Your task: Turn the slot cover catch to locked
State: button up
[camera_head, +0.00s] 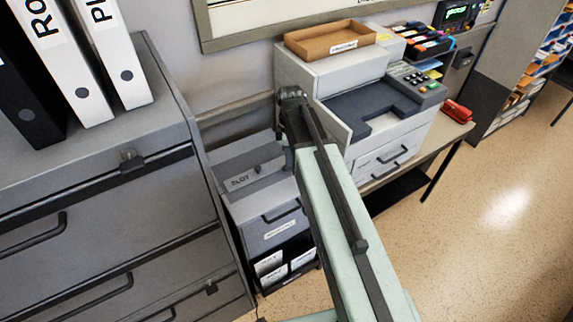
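The slot cover (238,180) is a grey lid with a "SLOT" label, on top of a low grey cabinet between the dark drawer unit and the copier. A small dark catch (257,169) shows on the cover, right of the label; its exact position is too small to read. My arm reaches up from the bottom of the view. My gripper (288,157) is at its far end, right of the cover and catch, mostly hidden by the arm links. Its fingers cannot be made out, and no contact with the catch shows.
The dark drawer unit (110,215) with binders on top stands close on the left. The copier (385,105), with a brown tray (330,40) on it, stands right of the arm. A red stapler (457,111) lies on the table. Open floor (490,230) is at the right.

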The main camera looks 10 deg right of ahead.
jog(key=w+n, duration=0.1)
jog(key=n, duration=0.1)
jog(key=w+n, duration=0.1)
jog(key=n, duration=0.1)
jog(key=w+n, duration=0.2)
jog(key=shift+w+d+f, duration=0.1)
jog(key=shift+f, duration=0.2)
notch_tip(320, 180, down, 8)
jog(key=b, duration=0.8)
jog(key=shift+r, duration=0.15)
jog(key=shift+c, duration=0.3)
